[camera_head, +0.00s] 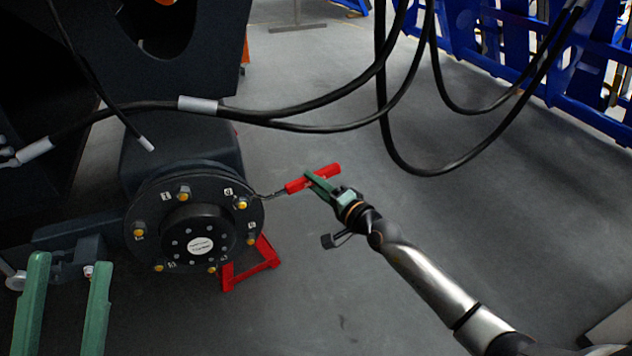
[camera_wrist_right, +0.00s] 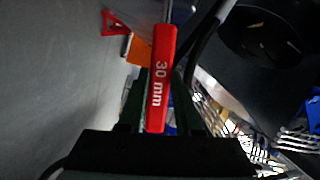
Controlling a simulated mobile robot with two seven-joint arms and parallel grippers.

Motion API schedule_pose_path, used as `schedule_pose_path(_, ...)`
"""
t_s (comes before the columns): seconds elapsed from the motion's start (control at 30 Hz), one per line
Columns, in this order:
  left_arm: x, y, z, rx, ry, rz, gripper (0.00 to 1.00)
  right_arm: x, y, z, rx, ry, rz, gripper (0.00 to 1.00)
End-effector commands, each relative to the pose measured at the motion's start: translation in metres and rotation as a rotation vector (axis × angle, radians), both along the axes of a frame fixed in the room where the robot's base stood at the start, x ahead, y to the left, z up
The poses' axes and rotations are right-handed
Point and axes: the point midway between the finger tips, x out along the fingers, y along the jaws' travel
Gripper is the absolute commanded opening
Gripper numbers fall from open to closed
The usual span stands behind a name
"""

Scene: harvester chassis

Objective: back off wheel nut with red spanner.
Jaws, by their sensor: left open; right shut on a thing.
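The red spanner (camera_head: 328,171) has a thick red handle and a thin grey shank pointing left at the wheel hub. Its handle, marked "30 mm", also shows in the right wrist view (camera_wrist_right: 160,75). My right gripper (camera_head: 309,177) is shut on the handle. The spanner's end meets the hub flange by the upper-right wheel nut (camera_head: 241,203); whether it sits around the nut or beside it is too small to tell. The black hub (camera_head: 186,229) carries several yellowish nuts with small number labels. My left gripper (camera_head: 67,258) is open and empty at lower left.
A red stand (camera_head: 256,266) is on the floor below the hub. Black hoses (camera_head: 330,127) hang across the upper middle, above the spanner. A blue rack (camera_head: 560,85) stands at the upper right.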

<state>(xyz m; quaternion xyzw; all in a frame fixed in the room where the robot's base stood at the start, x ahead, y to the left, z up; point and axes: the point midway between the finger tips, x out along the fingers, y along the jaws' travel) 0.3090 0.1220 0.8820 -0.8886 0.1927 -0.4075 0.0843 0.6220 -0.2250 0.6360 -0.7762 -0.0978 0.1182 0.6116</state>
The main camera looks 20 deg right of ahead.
Motion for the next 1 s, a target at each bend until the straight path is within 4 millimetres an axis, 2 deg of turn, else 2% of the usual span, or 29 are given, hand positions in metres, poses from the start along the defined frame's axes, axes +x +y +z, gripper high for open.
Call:
schedule_pose_path(0.03,0.0,0.0,0.008,0.002,-0.003,0.004,0.5,0.001,0.0,0.01,-0.009,-0.01,-0.002,0.0)
schedule_pose_path(0.7,-0.002,0.004,0.053,0.036,-0.04,0.052,0.5,0.001,0.008,0.03,-0.131,-0.011,0.0,0.0)
schedule_pose_path(1.0,-0.002,0.005,0.056,0.041,-0.046,0.059,0.5,0.001,0.008,0.029,-0.148,-0.01,0.0,0.0)
